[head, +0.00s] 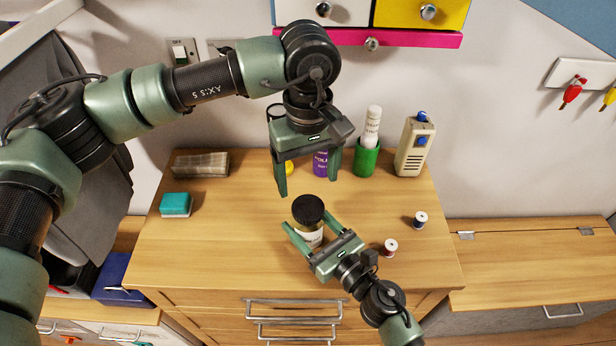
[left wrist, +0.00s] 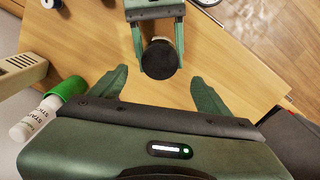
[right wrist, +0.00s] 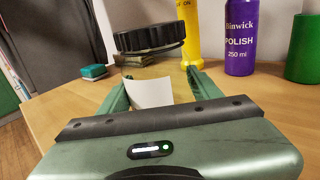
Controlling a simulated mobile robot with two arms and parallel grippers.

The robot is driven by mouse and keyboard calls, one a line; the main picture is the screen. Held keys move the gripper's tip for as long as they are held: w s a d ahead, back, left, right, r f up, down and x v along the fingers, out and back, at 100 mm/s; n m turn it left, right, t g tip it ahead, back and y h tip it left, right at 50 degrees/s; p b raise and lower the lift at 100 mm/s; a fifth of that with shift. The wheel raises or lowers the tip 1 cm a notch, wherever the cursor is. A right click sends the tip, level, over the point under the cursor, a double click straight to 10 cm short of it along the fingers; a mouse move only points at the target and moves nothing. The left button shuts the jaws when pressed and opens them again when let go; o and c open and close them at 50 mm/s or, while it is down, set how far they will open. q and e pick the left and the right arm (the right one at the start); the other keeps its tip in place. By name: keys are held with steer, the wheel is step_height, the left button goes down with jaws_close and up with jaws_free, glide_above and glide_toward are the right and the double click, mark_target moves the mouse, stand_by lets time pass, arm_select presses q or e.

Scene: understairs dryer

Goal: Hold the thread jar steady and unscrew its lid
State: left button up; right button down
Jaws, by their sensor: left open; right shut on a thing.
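The thread jar (head: 311,238) stands upright on the wooden cabinet top, with a pale label and a ribbed black lid (head: 308,209) on it. The lid shows from above in the left wrist view (left wrist: 160,59) and from the side in the right wrist view (right wrist: 149,36). My right gripper (head: 306,230) is shut on the jar's body below the lid, one finger on each side. My left gripper (head: 308,188) is open and empty, pointing down above and a little behind the lid, apart from it. In the left wrist view its fingers (left wrist: 163,90) spread short of the lid.
Behind the jar stand a purple polish bottle (head: 321,163), a yellow bottle (right wrist: 188,35), a green cup (head: 367,159) with a white tube and a beige device (head: 413,147). Two thread spools (head: 420,219) (head: 390,246) lie right. A teal sponge (head: 176,205) is left.

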mark_target(308, 207)
arm_select(q)
steer(key=m, duration=1.3)
steer(key=shift+m, duration=0.3)
steer(key=shift+f, duration=4)
steer(key=shift+c, duration=0.4)
